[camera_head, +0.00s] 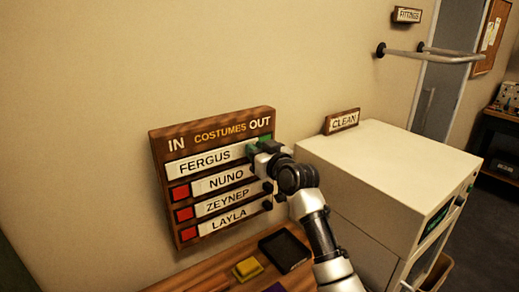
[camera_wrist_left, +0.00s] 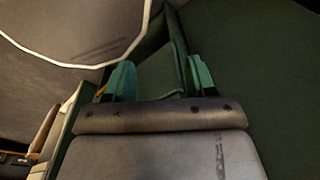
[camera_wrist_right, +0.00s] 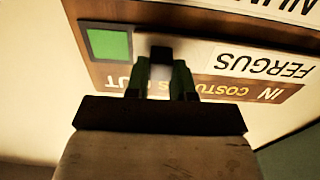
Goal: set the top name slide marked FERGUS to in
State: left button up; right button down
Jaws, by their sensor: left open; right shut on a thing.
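The wooden name board (camera_head: 157,148) hangs on the wall, with IN at its left and OUT at its right. The top slide marked FERGUS (camera_head: 204,163) sits at the left, IN end of its row. No red shows in that row, and a green square (camera_wrist_right: 109,44) is bare at its OUT end. My right gripper (camera_head: 262,150) is shut on the slide's dark knob (camera_wrist_right: 161,54), at the slide's right end. My left gripper (camera_wrist_left: 160,78) is open and empty, away from the board.
The NUNO (camera_head: 226,179), ZEYNEP (camera_head: 222,202) and LAYLA (camera_head: 229,217) slides sit to the right, with red squares at their left. Below are a black tray (camera_head: 285,251) and a yellow block (camera_head: 247,268). A white cabinet (camera_head: 380,160) stands close to my right arm.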

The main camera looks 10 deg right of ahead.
jog(key=shift+f, duration=0.2)
jog(key=c, duration=1.3)
grip_release()
jog(key=shift+a, duration=0.2)
jog(key=shift+o, duration=1.1)
jog(key=shift+s+a+r, duration=0.1)
jog(key=shift+a, duration=0.05)
jog(key=shift+o, duration=0.6)
pick_arm(q)
jog(key=f+b, duration=0.1)
jog(key=d+f+b, duration=0.2)
jog(key=shift+w+f, duration=0.2)
jog(key=shift+f, duration=0.05)
pick_arm(e)
jog(key=v, duration=1.1)
